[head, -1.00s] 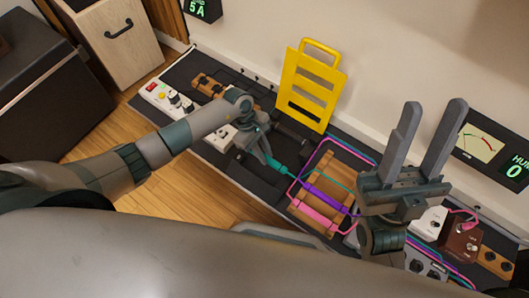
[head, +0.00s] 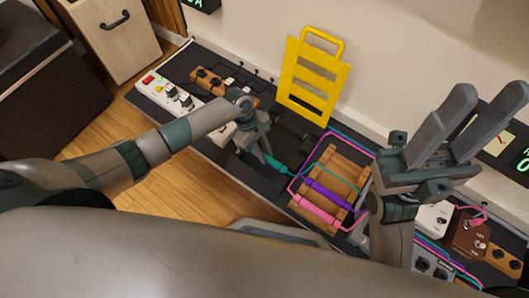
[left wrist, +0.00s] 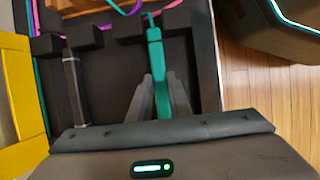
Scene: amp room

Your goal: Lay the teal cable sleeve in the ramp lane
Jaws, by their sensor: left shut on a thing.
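The teal cable sleeve (head: 275,164) is held in my left gripper (head: 265,153), which is shut on it. In the left wrist view the teal sleeve (left wrist: 156,68) stands between the two fingers (left wrist: 161,95), with a thin teal cable leaving its far end. It is over or in a black channel (left wrist: 112,75) between dark blocks; I cannot tell whether it touches the bottom. The black ramp (head: 294,126) lies below the raised yellow slotted panel (head: 313,80), partly hidden by my left arm. My right gripper (head: 488,105) is open and empty, fingers pointing up, at the right.
A wooden rack (head: 347,166) right of the ramp carries a purple sleeve (head: 328,193) and a pink sleeve (head: 318,214). A white power strip (head: 167,98) lies at left. White and brown pedals (head: 467,235) stand at right. A dark bar (left wrist: 73,90) lies beside the channel.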

